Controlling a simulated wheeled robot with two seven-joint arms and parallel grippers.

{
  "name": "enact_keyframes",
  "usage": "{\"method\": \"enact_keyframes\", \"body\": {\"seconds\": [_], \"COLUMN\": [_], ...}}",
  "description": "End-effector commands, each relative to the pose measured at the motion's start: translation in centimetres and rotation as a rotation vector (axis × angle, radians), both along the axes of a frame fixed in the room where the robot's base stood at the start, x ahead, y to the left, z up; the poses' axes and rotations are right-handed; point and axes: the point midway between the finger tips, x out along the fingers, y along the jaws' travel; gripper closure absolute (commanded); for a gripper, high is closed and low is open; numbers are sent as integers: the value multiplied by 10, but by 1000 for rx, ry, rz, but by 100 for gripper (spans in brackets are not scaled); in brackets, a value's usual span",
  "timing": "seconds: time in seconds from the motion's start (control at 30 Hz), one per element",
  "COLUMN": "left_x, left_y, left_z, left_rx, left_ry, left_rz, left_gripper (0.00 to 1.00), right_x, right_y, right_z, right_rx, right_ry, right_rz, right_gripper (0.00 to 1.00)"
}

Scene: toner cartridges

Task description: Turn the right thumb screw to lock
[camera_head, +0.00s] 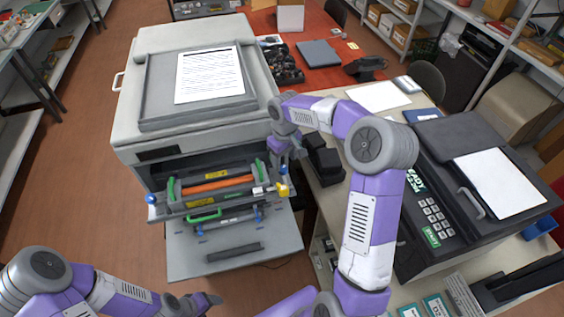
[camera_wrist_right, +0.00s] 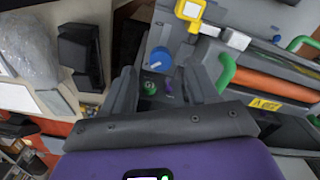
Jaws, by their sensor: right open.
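The right thumb screw is a blue round knob (camera_head: 284,171) at the right end of the printer's opened cartridge unit (camera_head: 208,193). In the right wrist view this blue knob (camera_wrist_right: 160,59) lies just beyond and between the fingertips, and contact cannot be told. My right gripper (camera_head: 283,158) is open at the unit's right end; its two grey fingers (camera_wrist_right: 163,75) show apart with nothing held. A yellow clip (camera_wrist_right: 190,12) is beside the knob. Another blue knob (camera_head: 151,199) is at the unit's left end. My left gripper (camera_head: 195,303) is low at the bottom edge, its jaws unclear.
The large grey printer (camera_head: 190,100) stands behind, with its front door (camera_head: 240,260) folded down. Green handles and an orange roller (camera_head: 218,182) are close by. Black boxes (camera_head: 323,158) stand on the table to the right, near my right arm. Open floor lies left.

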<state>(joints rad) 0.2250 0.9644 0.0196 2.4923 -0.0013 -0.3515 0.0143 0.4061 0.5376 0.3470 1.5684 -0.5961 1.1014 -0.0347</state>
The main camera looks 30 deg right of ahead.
Motion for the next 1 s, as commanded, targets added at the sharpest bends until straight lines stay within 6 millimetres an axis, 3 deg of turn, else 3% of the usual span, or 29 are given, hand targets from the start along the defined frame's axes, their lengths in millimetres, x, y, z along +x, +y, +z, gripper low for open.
{"method": "enact_keyframes", "body": {"seconds": [0.1,0.3,0.63,1.0], "left_x": [1,1,1,1], "left_y": [0,0,0,0], "left_z": [2,4,5,5], "left_rx": [0,0,0,0], "left_ry": [-2,-2,-2,-2], "left_rz": [1,1,1,1], "left_gripper": [35,35,35,35], "right_x": [-1,0,0,0], "right_y": [1,0,0,0], "right_z": [-21,-41,-45,-45], "right_rx": [3,1,1,1], "right_ry": [4,1,-1,-1], "right_rz": [1,-1,0,0], "right_gripper": [41,41,41,97]}}
